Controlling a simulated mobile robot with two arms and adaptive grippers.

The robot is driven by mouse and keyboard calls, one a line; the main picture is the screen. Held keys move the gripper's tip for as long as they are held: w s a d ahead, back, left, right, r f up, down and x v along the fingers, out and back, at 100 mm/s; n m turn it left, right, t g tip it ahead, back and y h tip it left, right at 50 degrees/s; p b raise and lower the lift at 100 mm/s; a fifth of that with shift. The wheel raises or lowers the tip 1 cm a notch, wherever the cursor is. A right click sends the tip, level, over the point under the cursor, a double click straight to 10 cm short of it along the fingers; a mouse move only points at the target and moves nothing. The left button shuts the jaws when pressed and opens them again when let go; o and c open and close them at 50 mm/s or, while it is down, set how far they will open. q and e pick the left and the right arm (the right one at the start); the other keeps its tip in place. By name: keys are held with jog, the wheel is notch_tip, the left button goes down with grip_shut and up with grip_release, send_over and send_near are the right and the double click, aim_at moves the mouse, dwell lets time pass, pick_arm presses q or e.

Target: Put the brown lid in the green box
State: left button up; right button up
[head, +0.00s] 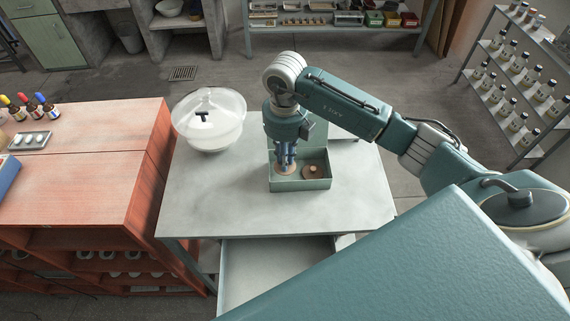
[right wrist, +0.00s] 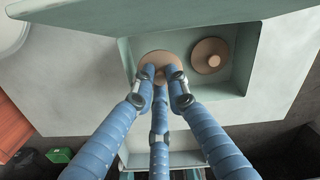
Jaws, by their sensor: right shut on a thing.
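The green box (head: 300,185) stands open on the pale bench, and it also shows in the right wrist view (right wrist: 241,70). My right gripper (head: 286,163) reaches down over the left part of the box. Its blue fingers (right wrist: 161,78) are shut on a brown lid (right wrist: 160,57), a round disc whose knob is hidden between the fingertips. The held lid appears within the box's walls; I cannot tell whether it touches the floor. A second brown lid (head: 316,171) with a knob lies in the right part of the box. My left gripper is not in view.
A clear glass bowl with a lid (head: 208,125) stands left of the box on the bench (head: 220,195). A reddish wooden cabinet (head: 80,150) adjoins at left, with small bottles and a tray on it. The bench front is clear.

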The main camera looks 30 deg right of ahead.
notch_tip(320, 180, down, 3)
jog(key=shift+r, duration=0.1)
jog(key=shift+f+p, duration=0.3)
jog(key=shift+f, duration=0.05)
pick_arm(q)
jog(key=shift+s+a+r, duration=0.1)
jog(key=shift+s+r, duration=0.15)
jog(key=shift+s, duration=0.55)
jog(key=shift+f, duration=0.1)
pick_arm(e)
jog(key=shift+f, duration=0.15)
jog(key=o, duration=0.8)
